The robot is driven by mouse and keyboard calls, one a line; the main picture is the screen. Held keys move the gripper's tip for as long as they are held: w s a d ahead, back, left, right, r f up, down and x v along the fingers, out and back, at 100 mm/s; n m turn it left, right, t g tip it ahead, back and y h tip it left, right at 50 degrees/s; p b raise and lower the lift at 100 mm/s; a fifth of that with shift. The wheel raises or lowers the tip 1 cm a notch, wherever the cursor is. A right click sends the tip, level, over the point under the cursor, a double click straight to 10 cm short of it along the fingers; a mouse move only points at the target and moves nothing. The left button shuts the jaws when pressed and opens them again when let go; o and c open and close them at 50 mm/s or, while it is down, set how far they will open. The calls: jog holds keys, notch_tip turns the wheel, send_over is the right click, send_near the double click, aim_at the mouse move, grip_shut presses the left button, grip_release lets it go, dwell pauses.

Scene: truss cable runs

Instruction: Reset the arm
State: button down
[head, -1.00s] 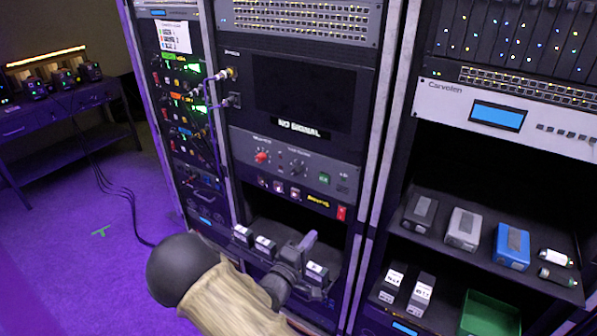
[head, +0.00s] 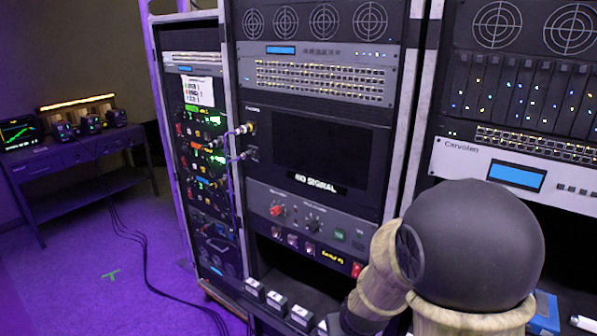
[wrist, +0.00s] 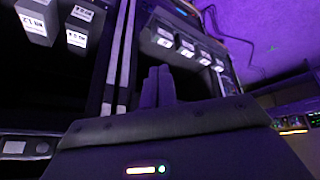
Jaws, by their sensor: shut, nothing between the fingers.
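My arm crosses the lower right of the head view, with its dark ball joint and tan sleeve in front of the right rack. My gripper is hidden behind the arm in the head view. In the wrist view my gripper (wrist: 158,88) shows at the middle with its two fingers together and nothing between them. Beyond it, a shelf with a row of labelled dark blocks (wrist: 188,48) shows in the wrist view. The same row of blocks (head: 277,299) shows at the bottom of the head view.
The middle rack holds a "NO SIGNAL" screen (head: 318,155) and a panel with a red knob (head: 277,209). Cables plug in at its left edge. A bench (head: 75,160) stands at the far left. Purple floor (head: 95,255) is open there. Two labelled boxes (wrist: 75,25) show upper left in the wrist view.

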jog(key=s+d+r+m+g, duration=0.1)
jog(key=s+d+r+g, duration=0.1)
jog(key=s, duration=0.8)
jog(key=shift+s+d+r+m+g, duration=0.2)
jog(key=shift+d+r+m+g, duration=0.2)
jog(key=shift+d+r, duration=0.6)
